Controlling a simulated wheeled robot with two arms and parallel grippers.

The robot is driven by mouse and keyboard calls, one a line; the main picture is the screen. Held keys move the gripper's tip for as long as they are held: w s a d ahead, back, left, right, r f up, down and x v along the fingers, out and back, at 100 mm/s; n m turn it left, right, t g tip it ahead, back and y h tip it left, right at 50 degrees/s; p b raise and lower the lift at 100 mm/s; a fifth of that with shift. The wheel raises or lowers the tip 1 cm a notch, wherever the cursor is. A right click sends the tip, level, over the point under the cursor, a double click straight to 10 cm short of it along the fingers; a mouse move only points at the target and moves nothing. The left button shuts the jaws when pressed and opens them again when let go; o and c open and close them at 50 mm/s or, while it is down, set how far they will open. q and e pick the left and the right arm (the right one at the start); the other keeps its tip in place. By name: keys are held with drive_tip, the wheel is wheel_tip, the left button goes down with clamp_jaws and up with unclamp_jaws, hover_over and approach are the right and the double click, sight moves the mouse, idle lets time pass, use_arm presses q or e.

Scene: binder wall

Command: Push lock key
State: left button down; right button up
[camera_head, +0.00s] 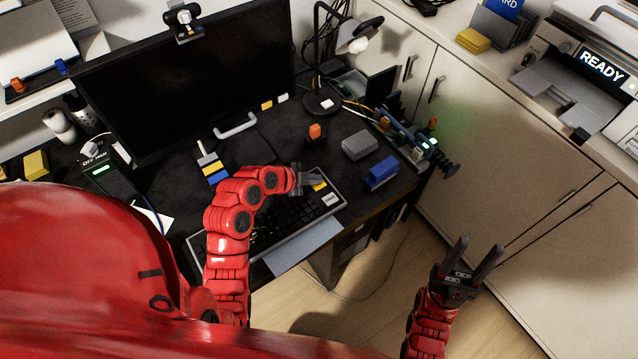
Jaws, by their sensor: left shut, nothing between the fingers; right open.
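A dark keyboard (287,219) lies on the black desk in front of the monitor. Near its right end are a yellow key (320,186) and a pale key (330,199) with marks too small to read. I cannot tell which one is the lock key. My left gripper (316,179) is shut and empty, at the keyboard's far right part, right by the yellow key and partly covering it. I cannot tell whether it touches a key. My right gripper (474,252) is open and empty over the floor, to the right of the desk.
A large monitor (190,75) stands behind the keyboard. A grey box (359,145), a blue stapler-like object (381,173) and an orange-topped item (315,132) stand right of it. A lamp (322,100) is behind them. Cabinets (500,190) line the right; floor between is clear.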

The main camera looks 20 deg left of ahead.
sight(314, 186)
use_arm(q)
drive_tip(key=shift+f+b, duration=0.3)
drive_tip(key=shift+b, duration=0.1)
drive_tip(key=shift+r, duration=0.1)
idle(0.3)
drive_tip(key=shift+r, duration=0.85)
drive_tip(key=shift+r, duration=0.1)
drive_tip(key=shift+r+p, duration=0.5)
drive_tip(key=shift+r, duration=2.4)
